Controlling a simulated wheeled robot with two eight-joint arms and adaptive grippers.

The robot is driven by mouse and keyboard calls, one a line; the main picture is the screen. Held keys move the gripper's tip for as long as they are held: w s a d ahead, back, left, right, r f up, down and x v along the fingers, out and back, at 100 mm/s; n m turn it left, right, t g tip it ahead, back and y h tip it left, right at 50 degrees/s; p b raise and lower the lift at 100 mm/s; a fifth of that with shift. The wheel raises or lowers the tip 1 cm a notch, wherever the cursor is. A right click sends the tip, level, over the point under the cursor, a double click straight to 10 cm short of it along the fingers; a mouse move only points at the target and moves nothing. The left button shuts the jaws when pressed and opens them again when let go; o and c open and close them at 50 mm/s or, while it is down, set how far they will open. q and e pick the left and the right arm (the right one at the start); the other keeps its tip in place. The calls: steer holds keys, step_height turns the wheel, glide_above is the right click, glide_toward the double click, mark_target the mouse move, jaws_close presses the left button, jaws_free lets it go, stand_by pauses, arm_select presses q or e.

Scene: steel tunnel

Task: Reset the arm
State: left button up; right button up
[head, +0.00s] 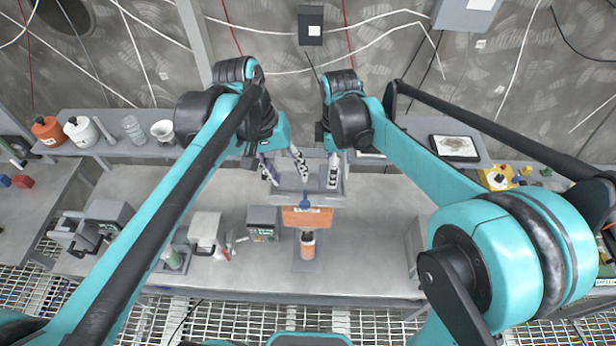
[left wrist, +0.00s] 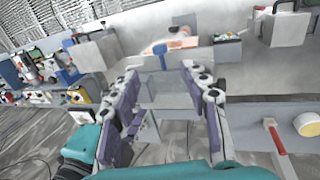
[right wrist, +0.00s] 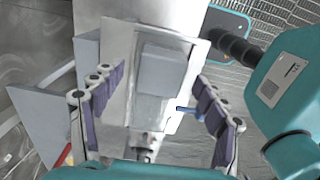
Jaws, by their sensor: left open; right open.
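Both my arms reach forward over the workbench (head: 370,210). My left gripper (head: 285,168) is at the back middle of the bench in the head view. In the left wrist view its fingers (left wrist: 165,88) are spread with nothing between them. My right gripper (head: 334,170) is close beside it on the right and partly hidden by its own wrist. In the right wrist view its fingers (right wrist: 158,98) are wide apart, with a grey block-like fixture (right wrist: 163,70) seen beyond them. I cannot see either gripper touching anything.
An orange block (head: 307,217) and an orange-and-white bottle (head: 307,243) are at the bench middle. Grey machines (head: 208,230) stand to the left. The back shelf holds an orange jar (head: 47,130), a white jar (head: 82,131) and a framed plate (head: 456,147). The bench right of middle looks clear.

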step_height(320, 180, up, 9)
steer(key=shift+f, duration=0.2)
steer(key=shift+f, duration=0.1)
